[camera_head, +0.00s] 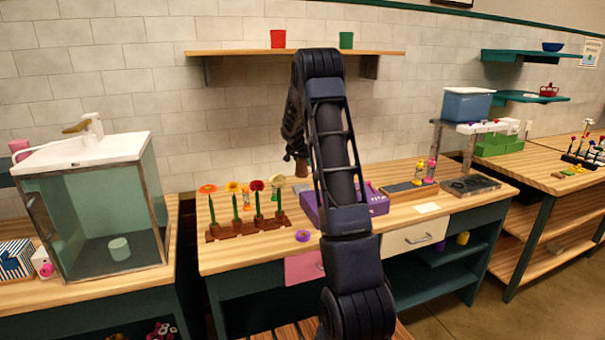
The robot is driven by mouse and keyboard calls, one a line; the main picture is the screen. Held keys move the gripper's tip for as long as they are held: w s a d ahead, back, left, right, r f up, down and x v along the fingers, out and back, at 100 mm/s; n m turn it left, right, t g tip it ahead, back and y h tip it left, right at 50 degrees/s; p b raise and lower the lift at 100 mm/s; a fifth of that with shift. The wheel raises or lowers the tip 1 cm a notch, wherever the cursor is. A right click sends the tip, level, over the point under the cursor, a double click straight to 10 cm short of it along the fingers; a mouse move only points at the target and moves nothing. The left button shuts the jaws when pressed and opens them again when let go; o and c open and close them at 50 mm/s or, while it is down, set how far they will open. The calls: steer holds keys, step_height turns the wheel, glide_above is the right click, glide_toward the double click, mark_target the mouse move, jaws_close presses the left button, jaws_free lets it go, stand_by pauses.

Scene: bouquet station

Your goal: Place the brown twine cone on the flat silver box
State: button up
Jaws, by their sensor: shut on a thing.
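My gripper (294,149) hangs in the air above the middle table, partly hidden by my own arm. It is shut on a small brown thing, which looks like the brown twine cone (301,169). Its lower end shows below the fingers, above the table. A flat grey box with dark markings on its top (470,186) lies at the right end of the table. It looks like the flat silver box, well to the right of my gripper.
A brown rack (248,228) of upright flowers stands below and left of my gripper. A purple box (376,202) sits partly behind my arm. A dark tray (402,189) and small bottles (431,170) stand between it and the grey box. A shelf (240,53) hangs above.

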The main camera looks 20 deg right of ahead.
mark_target(303, 172)
steer(key=shift+f, duration=2.8)
steer(key=o, duration=1)
steer(key=shift+f, duration=0.1)
steer(key=s+a+r+n+y, duration=0.1)
steer(key=s+a+r, duration=0.3)
steer(key=s+r, duration=0.55)
steer(key=s+a+r+n, duration=0.1)
steer(key=s+a+r, duration=0.2)
steer(key=s+r, duration=0.6)
steer(key=s+a+r+n+y, duration=0.1)
steer(key=s+a+n, duration=0.1)
steer(key=s, duration=1)
steer(key=s+a+r+n+y, duration=0.1)
steer(key=s+a, duration=0.4)
steer(key=s, duration=0.8)
steer(key=s+a+r+n+y, duration=0.1)
steer(key=s+a+n, duration=0.2)
steer(key=s, duration=1)
steer(key=shift+s+a+n+y, duration=0.15)
steer(key=shift+a+n+y, duration=0.15)
steer(key=shift+a, duration=0.05)
